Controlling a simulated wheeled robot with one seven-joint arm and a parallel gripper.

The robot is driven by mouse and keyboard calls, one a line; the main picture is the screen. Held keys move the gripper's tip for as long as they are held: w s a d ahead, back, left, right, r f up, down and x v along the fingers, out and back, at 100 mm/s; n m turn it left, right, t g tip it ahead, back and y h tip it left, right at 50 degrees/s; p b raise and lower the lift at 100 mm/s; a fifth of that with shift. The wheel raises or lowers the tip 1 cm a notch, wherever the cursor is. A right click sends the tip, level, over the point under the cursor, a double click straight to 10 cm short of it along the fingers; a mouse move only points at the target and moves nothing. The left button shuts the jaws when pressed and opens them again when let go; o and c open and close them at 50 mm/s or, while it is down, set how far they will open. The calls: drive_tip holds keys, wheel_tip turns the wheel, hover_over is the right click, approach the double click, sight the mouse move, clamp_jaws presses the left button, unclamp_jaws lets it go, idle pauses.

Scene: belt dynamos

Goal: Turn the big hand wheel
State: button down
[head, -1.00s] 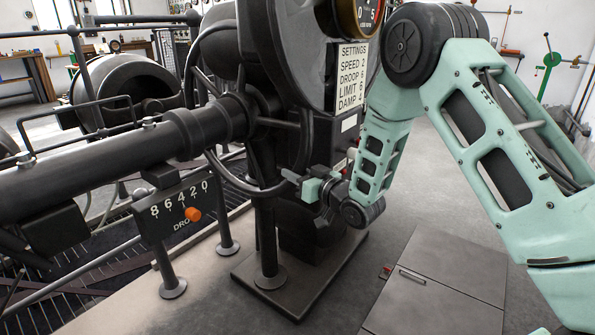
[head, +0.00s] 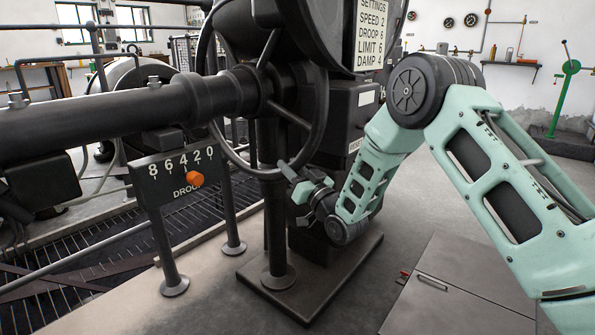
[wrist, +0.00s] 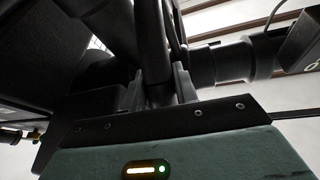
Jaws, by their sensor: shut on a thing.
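The big hand wheel (head: 320,105) is a dark ring with spokes, standing around the thick horizontal shaft at the machine's front. My gripper (head: 288,171) is at the lower part of its rim, reached from the lower right by my pale green arm. In the wrist view the two fingers (wrist: 160,88) stand on either side of the dark rim (wrist: 153,55), shut on it. The exact contact is dark and partly hidden by the gripper body.
A droop scale plate (head: 180,172) with an orange knob (head: 195,178) stands left of the wheel on posts. The settings plate (head: 371,35) is above right. A floor hatch (head: 450,290) lies at the right front. Open floor lies behind my arm.

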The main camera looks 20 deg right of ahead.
drive_tip(key=shift+a+r, duration=0.1)
drive_tip(key=shift+a, duration=0.1)
drive_tip(key=c, duration=1.1)
unclamp_jaws()
drive_tip(key=shift+s+d+f, duration=0.25)
drive_tip(key=shift+s+d, duration=0.05)
drive_tip(key=shift+s, duration=0.05)
drive_tip(key=p+v, duration=0.1)
drive_tip(key=v, duration=1.5)
drive_tip(key=shift+s, duration=0.25)
